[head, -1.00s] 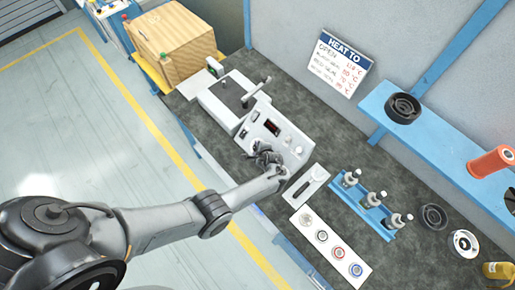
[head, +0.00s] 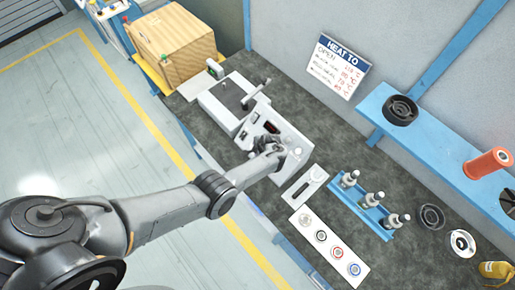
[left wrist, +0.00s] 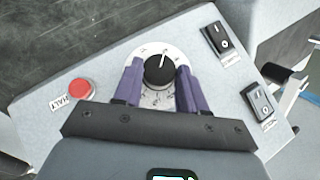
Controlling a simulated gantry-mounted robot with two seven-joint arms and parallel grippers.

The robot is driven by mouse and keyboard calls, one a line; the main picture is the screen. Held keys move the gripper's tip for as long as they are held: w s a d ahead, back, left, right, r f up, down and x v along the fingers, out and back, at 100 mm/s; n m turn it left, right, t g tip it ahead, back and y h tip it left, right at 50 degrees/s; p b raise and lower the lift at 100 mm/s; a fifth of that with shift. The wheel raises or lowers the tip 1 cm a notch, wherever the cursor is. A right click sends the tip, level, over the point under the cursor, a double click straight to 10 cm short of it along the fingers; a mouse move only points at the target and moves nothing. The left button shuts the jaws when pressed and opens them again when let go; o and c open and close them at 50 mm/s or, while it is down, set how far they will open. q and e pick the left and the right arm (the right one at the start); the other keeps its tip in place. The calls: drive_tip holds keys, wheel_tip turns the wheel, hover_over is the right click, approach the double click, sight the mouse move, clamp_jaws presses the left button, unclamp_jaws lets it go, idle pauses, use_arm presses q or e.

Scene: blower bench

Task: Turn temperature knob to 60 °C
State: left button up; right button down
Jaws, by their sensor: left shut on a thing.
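The white control box (head: 292,133) stands on the bench in the head view. My left gripper (head: 267,143) is over its panel and hides part of it. In the left wrist view, a black knob (left wrist: 159,70) with a pale pointer line sits on a round white dial (left wrist: 152,97). The line points up and slightly right; the dial marks are too small to read. The purple fingers of my left gripper (left wrist: 160,84) are on either side of the knob, shut on it. My right gripper is not in view.
A red HALT button (left wrist: 80,89) is left of the knob, and two black rocker switches (left wrist: 219,39) are right of it. A "HEAT TO" sign (head: 338,68) hangs on the wall. A blue rack (head: 362,205) with several bottles and a white strip (head: 329,246) of rings are nearby.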

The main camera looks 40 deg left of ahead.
use_arm(q)
drive_tip(key=shift+s+f, duration=0.15)
drive_tip(key=o, duration=1.1)
drive_tip(key=shift+a, duration=0.1)
drive_tip(key=shift+c, duration=0.2)
drive_tip(key=shift+d+r+p, duration=0.25)
drive_tip(key=shift+r+p, duration=0.15)
drive_tip(key=shift+r, duration=0.2)
drive_tip(key=p+v, duration=0.4)
drive_tip(key=v, duration=0.5)
drive_tip(key=shift+d+r, duration=0.2)
drive_tip(key=shift+r, duration=0.05)
drive_tip(key=shift+s, duration=0.1)
